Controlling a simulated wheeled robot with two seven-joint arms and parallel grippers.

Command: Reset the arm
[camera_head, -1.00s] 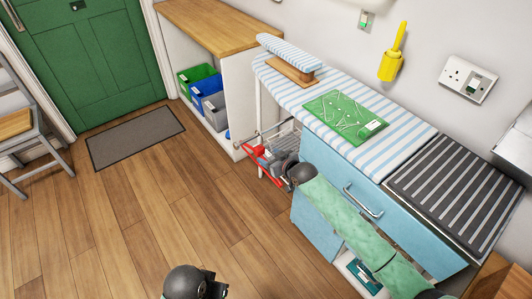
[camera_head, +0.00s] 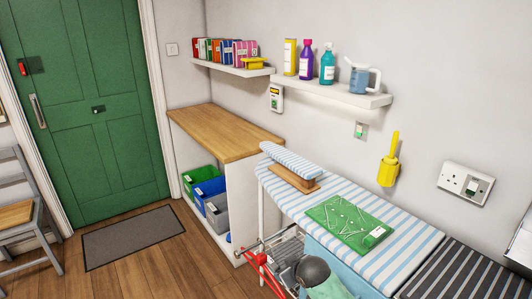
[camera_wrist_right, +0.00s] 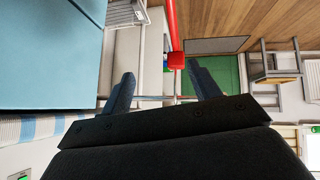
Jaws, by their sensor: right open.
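My right arm (camera_head: 312,270) shows at the bottom of the head view as a dark round joint and a bit of pale green sleeve, beside the blue cabinet under the ironing surface. Its fingers cannot be made out there. In the right wrist view my right gripper (camera_wrist_right: 161,80) is open, with its two dark fingers spread apart and nothing held between them. A red bar with a square red end (camera_wrist_right: 176,60) shows beyond the fingers; I cannot tell how far off it is. My left gripper is in no current view.
The striped ironing surface (camera_head: 375,212) holds a green board (camera_head: 347,224) and a small sleeve board (camera_head: 290,160). A red-handled metal rack (camera_head: 283,252) is close to my right arm. Bins stand under the wooden counter (camera_head: 222,132). Floor is clear by the mat (camera_head: 132,236).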

